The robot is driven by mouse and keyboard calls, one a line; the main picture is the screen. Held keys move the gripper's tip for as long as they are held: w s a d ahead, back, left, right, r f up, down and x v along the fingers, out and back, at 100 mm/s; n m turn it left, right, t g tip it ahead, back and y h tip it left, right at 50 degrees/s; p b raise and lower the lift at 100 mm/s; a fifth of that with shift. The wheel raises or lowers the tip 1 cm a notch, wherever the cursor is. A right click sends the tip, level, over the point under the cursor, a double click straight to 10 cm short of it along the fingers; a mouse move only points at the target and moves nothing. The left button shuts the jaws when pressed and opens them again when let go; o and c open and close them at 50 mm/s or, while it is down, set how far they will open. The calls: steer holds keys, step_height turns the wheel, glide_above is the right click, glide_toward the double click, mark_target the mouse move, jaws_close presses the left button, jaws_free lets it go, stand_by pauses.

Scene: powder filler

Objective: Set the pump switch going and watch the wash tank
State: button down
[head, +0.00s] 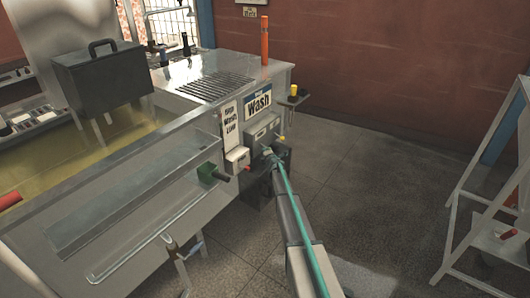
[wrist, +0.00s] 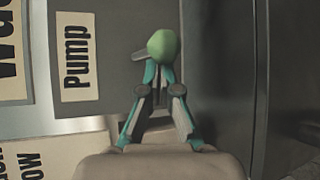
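The wash tank (head: 75,195) fills the left of the head view, with murky yellow liquid (head: 110,143) inside. A "Wash" sign (head: 258,103) is on its end, above small grey control boxes (head: 262,130). In the wrist view a "Pump" label (wrist: 76,57) is on a grey panel, left of a rounded green knob (wrist: 163,45) on a short grey lever. My gripper (wrist: 159,76) has its teal fingertips drawn together right at the knob's lower side; whether they touch it I cannot tell. In the head view my gripper (head: 270,155) is beside the boxes, its fingertips small.
A "Stop Wash Low" sign (head: 229,120) is beside the boxes. A dark case (head: 102,75) sits over the tank. A green fitting (head: 207,172) and a pipe (head: 125,258) are on the tank's front. A white stepladder (head: 462,222) stands at the right; the floor between is clear.

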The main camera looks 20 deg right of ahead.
steer(key=shift+d+r+p, duration=0.1)
steer(key=shift+r+p, duration=0.3)
steer(key=shift+p, duration=0.4)
steer(key=shift+r+p, duration=1.05)
steer(key=shift+p, duration=0.3)
steer(key=shift+r, duration=0.1)
steer(key=s+a+r+p, duration=0.2)
steer(key=s+r+p, duration=0.2)
steer(key=s, duration=0.4)
steer(key=shift+r, duration=0.75)
steer(key=shift+a, duration=0.1)
